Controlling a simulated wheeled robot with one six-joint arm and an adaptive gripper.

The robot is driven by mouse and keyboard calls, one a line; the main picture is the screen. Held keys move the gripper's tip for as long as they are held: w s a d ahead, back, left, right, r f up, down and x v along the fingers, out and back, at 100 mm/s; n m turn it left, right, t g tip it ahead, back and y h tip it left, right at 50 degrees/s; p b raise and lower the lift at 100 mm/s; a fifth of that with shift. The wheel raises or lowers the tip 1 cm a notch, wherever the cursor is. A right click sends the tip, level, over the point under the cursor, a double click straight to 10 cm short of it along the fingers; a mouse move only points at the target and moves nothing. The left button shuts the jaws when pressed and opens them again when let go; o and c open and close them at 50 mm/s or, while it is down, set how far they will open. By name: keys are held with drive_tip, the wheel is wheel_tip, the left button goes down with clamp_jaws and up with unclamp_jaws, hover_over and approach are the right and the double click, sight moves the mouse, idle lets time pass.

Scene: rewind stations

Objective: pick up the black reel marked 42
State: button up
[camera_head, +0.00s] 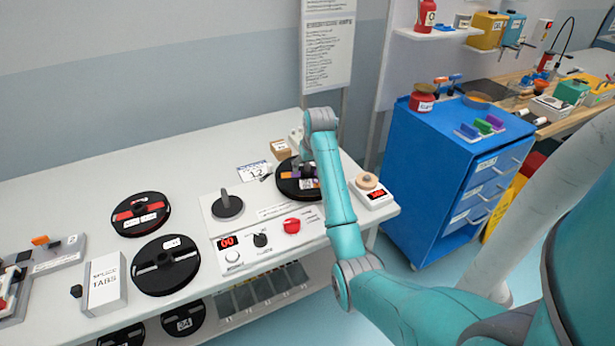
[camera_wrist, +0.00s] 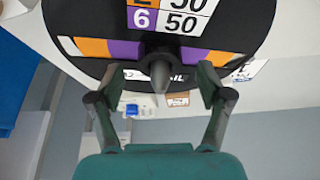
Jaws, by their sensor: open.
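A black reel (camera_head: 291,188) with orange and purple marks lies at the right of the white table, partly hidden by my arm. In the wrist view this black reel (camera_wrist: 85,20) fills the top, with a label reading 50 and 6 50. My gripper (camera_wrist: 159,84) is open beside it, its fingers apart on either side of a dark grey peg (camera_wrist: 161,72). Whether the fingers touch anything is unclear. Two other black reels, one with red (camera_head: 141,214) and one with a white tag (camera_head: 166,264), lie further left. I cannot read 42 on any reel.
A spindle station (camera_head: 228,205) and a control panel with red digits (camera_head: 267,238) stand left of my arm. A small scale (camera_head: 371,191) sits at the right table edge. More black reels (camera_head: 184,318) are on the lower shelf. A blue cabinet (camera_head: 440,150) stands right.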

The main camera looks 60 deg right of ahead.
drive_tip(key=shift+w+d+f, duration=0.15)
drive_tip(key=shift+w+f, duration=0.05)
drive_tip(key=shift+f, duration=0.45)
drive_tip(key=shift+r, duration=0.1)
clamp_jaws()
